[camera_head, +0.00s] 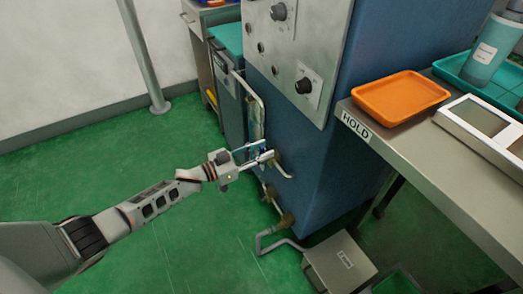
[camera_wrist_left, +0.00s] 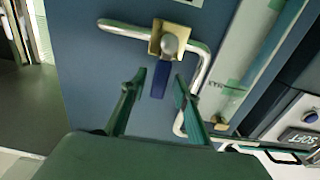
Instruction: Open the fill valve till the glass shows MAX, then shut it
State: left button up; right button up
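The fill valve has a brass body (camera_wrist_left: 170,38) on a bent silver pipe, with a blue lever (camera_wrist_left: 160,80) hanging down from it in the left wrist view. My left gripper (camera_wrist_left: 158,92) is open, its two green fingers on either side of the lever with gaps to it. In the head view my left gripper (camera_head: 268,150) reaches the lower side of the blue machine, hiding most of the valve. The upright glass (camera_head: 255,118) stands just above it, and also shows in the left wrist view (camera_wrist_left: 258,45). I cannot read its level or a MAX mark. My right gripper is not in view.
The blue machine (camera_head: 320,185) carries dark knobs on a grey panel (camera_head: 295,50). To the right is a grey table (camera_head: 420,155) marked HOLD with an orange tray (camera_head: 400,97). A grey box (camera_head: 340,265) sits low beside a drain pipe. Green floor (camera_head: 120,170) is free at left.

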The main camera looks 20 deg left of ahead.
pick_arm(q)
jog(key=shift+s, duration=0.1)
jog(key=v, duration=1.2)
